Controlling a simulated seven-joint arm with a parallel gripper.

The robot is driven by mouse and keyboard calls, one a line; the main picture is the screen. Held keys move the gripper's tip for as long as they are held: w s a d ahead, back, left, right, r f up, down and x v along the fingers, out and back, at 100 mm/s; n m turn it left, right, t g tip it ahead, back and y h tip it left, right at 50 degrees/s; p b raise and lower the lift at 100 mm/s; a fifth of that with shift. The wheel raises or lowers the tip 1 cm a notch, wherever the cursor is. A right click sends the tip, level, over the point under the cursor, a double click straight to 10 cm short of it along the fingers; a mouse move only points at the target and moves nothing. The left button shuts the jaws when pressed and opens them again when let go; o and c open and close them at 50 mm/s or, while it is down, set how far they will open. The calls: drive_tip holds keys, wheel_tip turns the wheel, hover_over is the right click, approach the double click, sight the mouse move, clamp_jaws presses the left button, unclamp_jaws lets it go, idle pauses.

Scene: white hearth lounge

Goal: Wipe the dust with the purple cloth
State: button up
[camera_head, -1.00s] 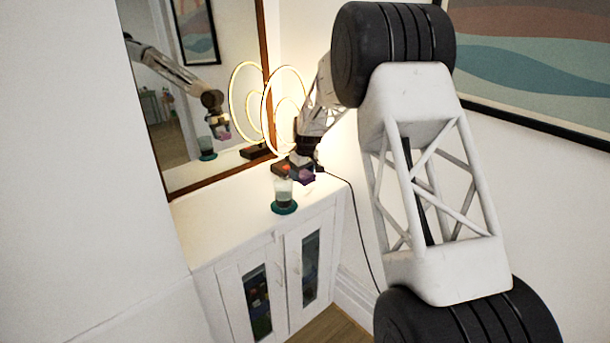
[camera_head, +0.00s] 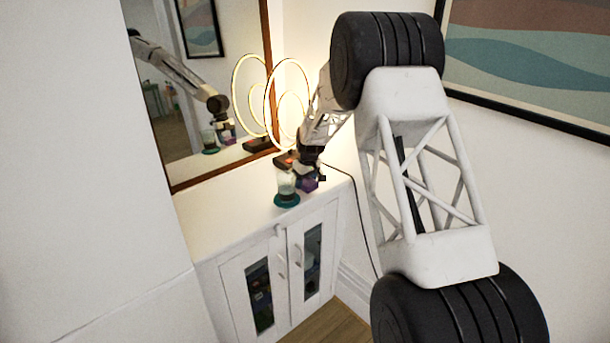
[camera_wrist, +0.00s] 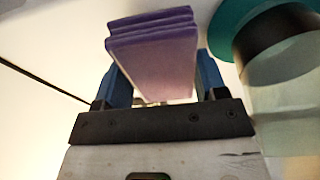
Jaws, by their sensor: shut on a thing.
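The purple cloth (camera_wrist: 152,55) is a folded block between the blue fingers of my gripper (camera_wrist: 160,85) in the wrist view, and my gripper is shut on it. In the head view my gripper (camera_head: 308,178) is low over the right end of the white cabinet top (camera_head: 225,210), with a small part of the purple cloth (camera_head: 308,185) showing. I cannot tell whether the cloth touches the top. No dust can be made out in either view.
A glass (camera_head: 286,184) on a teal coaster (camera_head: 287,200) stands close beside my gripper; the coaster (camera_wrist: 235,20) also shows in the wrist view. A lit ring lamp (camera_head: 271,105) stands behind, near the mirror (camera_head: 200,110). The left of the top is clear.

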drive_tip(key=shift+f, duration=0.6)
drive_tip(key=shift+w+d+f, duration=0.15)
drive_tip(key=shift+f, duration=0.1)
drive_tip(key=shift+w+d+f, duration=0.25)
drive_tip(key=shift+w+d, duration=0.3)
drive_tip(key=shift+c, duration=0.3)
drive_tip(key=shift+w+d+r, duration=0.15)
drive_tip(key=shift+w+d, duration=0.6)
drive_tip(key=shift+d, duration=0.05)
drive_tip(key=shift+w+d, duration=0.85)
drive_tip(key=shift+w, duration=0.05)
drive_tip(key=shift+w+d+f, duration=0.25)
drive_tip(key=shift+w+d, duration=0.2)
drive_tip(key=shift+d, duration=0.05)
drive_tip(key=shift+s+a+r, duration=0.2)
drive_tip(key=shift+a+r, duration=0.05)
drive_tip(key=shift+s+a+f, duration=0.1)
drive_tip(key=shift+f, duration=0.1)
drive_tip(key=shift+s+a+r, duration=0.15)
drive_tip(key=shift+s+a, duration=0.15)
drive_tip(key=shift+s, duration=0.05)
drive_tip(key=shift+s+a+f, duration=0.2)
drive_tip(key=shift+s+a, duration=0.15)
drive_tip(key=shift+s+a+r, duration=0.1)
drive_tip(key=shift+s+a, duration=1.7)
drive_tip(key=shift+a, duration=0.05)
drive_tip(key=shift+r, duration=4.2)
